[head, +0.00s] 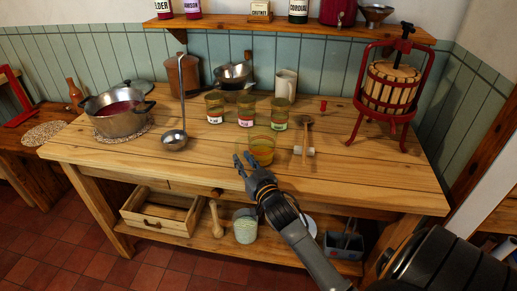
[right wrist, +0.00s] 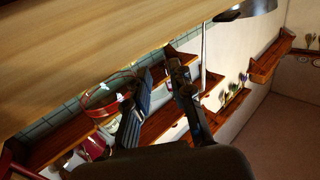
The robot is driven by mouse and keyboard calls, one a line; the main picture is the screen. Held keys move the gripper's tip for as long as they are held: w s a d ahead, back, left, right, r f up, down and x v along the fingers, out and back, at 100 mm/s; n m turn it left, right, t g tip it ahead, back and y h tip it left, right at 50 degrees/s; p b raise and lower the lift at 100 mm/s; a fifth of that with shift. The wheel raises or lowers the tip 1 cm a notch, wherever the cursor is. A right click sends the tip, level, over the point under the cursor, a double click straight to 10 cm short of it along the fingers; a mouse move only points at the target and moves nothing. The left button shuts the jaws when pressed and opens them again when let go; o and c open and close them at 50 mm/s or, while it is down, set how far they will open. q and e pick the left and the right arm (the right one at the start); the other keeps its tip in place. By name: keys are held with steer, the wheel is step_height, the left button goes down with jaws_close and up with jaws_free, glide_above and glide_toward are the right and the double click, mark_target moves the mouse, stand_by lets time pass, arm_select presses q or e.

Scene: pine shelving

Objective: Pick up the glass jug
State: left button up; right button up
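The glass jug (head: 262,150) stands upright near the front edge of the wooden table, with amber colour in it. My right gripper (head: 243,159) reaches in from the lower right in the head view. Its fingertips are apart, just left of and in front of the jug in the picture. I cannot tell whether they touch it. In the right wrist view the two dark fingers (right wrist: 160,78) are spread with nothing between them. My left gripper is not in view.
Three labelled jars (head: 246,111) stand behind the jug. A ladle (head: 174,140) is to the left, beside a steel pot (head: 119,115).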

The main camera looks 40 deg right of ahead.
mark_target(238, 152)
steer(key=x, duration=0.4)
steer(key=shift+w+a+r, duration=0.1)
steer(key=shift+w, duration=0.3)
jaws_close()
steer(key=shift+r, duration=0.1)
